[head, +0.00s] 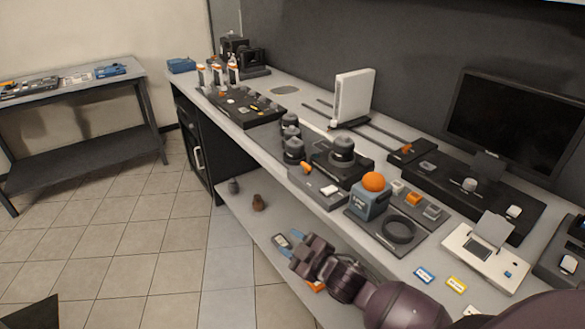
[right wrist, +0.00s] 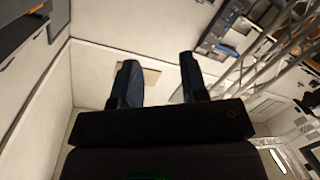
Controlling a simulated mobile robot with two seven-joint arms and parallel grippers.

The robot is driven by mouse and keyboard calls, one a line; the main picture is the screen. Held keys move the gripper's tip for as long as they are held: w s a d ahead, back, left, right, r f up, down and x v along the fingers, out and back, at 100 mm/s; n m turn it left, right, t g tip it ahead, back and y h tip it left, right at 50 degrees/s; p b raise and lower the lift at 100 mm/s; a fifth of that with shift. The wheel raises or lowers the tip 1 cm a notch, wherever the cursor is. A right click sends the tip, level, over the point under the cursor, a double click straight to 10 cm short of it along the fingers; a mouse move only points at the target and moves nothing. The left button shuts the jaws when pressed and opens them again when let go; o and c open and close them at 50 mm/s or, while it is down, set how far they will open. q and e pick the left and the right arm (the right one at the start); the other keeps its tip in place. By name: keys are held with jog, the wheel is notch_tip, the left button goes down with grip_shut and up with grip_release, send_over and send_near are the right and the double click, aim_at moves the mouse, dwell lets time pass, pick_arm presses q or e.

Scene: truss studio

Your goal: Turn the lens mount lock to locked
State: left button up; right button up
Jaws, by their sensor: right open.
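A dark lens-like cylinder (head: 342,149) stands on a black base on the long bench in the head view. In front of it is a low grey unit (head: 322,193) with a small orange lever (head: 307,169) and a white piece. I cannot tell for sure which part is the lens mount lock or how it is set. My right gripper (head: 290,241) is open in front of the bench, apart from these parts. The right wrist view shows its two dark blue fingers (right wrist: 159,82) spread with nothing between them. My left gripper is not in view.
A blue box with an orange dome (head: 374,182) and a black ring (head: 398,230) sit to the right on the bench. A white upright device (head: 352,97) and a monitor (head: 516,117) stand behind. A lower shelf (head: 262,222) runs under the bench.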

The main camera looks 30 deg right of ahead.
jog(key=w+r+n+g+y, duration=0.4)
jog(key=w+r+n+y, duration=0.5)
jog(key=w+r+n, duration=0.85)
jog(key=n+g+h, duration=0.8)
jog(key=n+h, duration=0.2)
send_near(306, 169)
jog(key=x, duration=0.2)
jog(key=b+x, duration=0.1)
jog(key=x, duration=0.2)
jog(key=b+x, duration=0.1)
jog(key=x, duration=0.1)
jog(key=shift+d+f, duration=0.25)
jog(key=shift+f, duration=0.05)
jog(key=shift+w+a+f, duration=0.15)
jog(key=shift+f, duration=0.3)
jog(key=shift+c, duration=0.4)
grip_shut()
